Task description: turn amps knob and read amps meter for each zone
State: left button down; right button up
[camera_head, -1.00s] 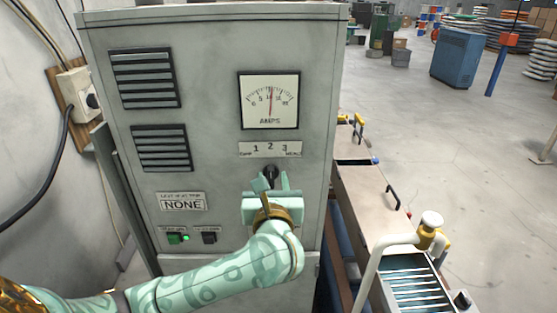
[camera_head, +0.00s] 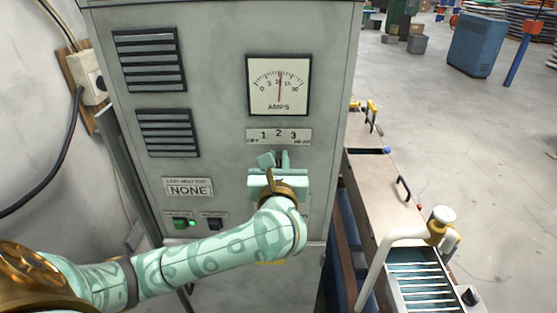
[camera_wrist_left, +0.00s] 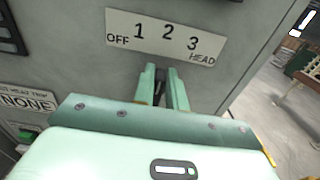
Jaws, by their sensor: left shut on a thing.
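The amps meter (camera_head: 278,85) is a white dial on the grey cabinet's front, scaled from 0 to 30. Its needle stands nearly upright, around the middle of the scale. Below it is the label plate (camera_head: 279,136) marked OFF, 1, 2, 3, HEAD; it also shows in the left wrist view (camera_wrist_left: 165,37). My left gripper (camera_head: 273,160) is shut on the dark amps knob (camera_wrist_left: 160,75) just below the plate. The fingers hide most of the knob, so I cannot tell its setting. My right gripper is not in view.
A LAST HEAT TRIP plate (camera_head: 188,188) reads NONE. Below it are a lit green switch (camera_head: 180,223) and a dark switch (camera_head: 213,223). Two vents are on the cabinet's left. A bench with a pipe and roller bed (camera_head: 422,285) stands right of the cabinet.

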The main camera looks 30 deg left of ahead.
pick_arm(q)
jog(key=m+p, duration=0.4)
jog(key=d+m+p, duration=0.1)
jog(key=m+p, duration=0.1)
jog(key=shift+w+d+f+m, duration=0.1)
jog(key=shift+w+f+m, duration=0.15)
jog(key=shift+w+m, duration=0.15)
dwell(0.3)
jog(key=shift+f, duration=0.1)
jog(key=c, duration=1.4)
grip_release()
jog(key=shift+c, duration=0.2)
jog(key=p+v, duration=0.3)
jog(key=v, duration=1.3)
jog(key=shift+s, duration=0.2)
